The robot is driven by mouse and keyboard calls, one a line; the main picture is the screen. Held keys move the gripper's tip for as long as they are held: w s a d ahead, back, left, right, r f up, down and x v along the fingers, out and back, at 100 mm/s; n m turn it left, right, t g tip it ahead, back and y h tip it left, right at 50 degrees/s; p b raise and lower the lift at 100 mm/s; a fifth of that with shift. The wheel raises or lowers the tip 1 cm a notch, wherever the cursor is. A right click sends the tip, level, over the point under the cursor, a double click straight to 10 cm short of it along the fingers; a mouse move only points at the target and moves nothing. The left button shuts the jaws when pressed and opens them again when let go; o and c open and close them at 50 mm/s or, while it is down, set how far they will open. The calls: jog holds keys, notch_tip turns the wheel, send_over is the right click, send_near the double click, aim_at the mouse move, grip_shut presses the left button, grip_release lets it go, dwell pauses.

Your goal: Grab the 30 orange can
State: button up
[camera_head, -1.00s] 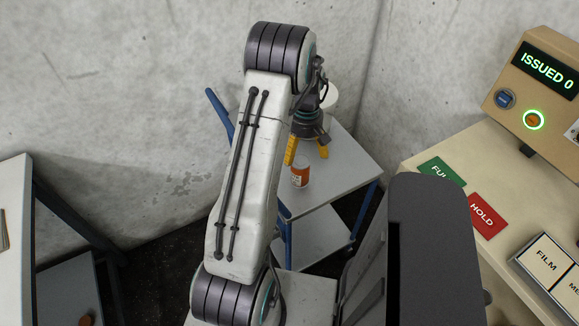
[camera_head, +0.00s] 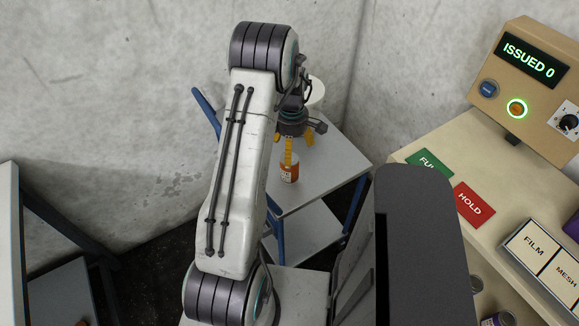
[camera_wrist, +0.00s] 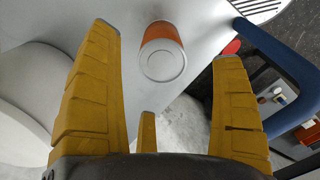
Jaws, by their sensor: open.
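The orange can (camera_head: 289,172) with a white label stands upright on the grey top of a small cart (camera_head: 335,165). Its number is too small to read. In the wrist view the can (camera_wrist: 162,52) shows its silver lid and orange side, just beyond the fingertips and between their lines. My gripper (camera_head: 297,145) has yellow fingers and is open and empty, close above the can in the head view. In the wrist view my gripper (camera_wrist: 172,70) has its fingers spread wide, with no finger seen touching the can.
A white round container (camera_head: 316,92) stands behind my gripper on the cart. The cart's blue handle (camera_head: 205,105) rises at its left. At right is a beige counter (camera_head: 425,150) with a green card, a red HOLD card (camera_head: 474,204) and a console (camera_head: 525,85) reading ISSUED 0.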

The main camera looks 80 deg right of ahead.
aim_at(291, 176)
jog(key=shift+w+f+p, duration=0.15)
jog(key=shift+f+p, duration=0.35)
jog(key=shift+f, duration=0.95)
jog(key=shift+w+f+p, duration=0.1)
jog(key=shift+f+p, duration=0.4)
jog(key=shift+f, duration=0.9)
jog(key=c, duration=1.3)
jog(key=shift+c, duration=0.6)
jog(key=shift+r, duration=0.1)
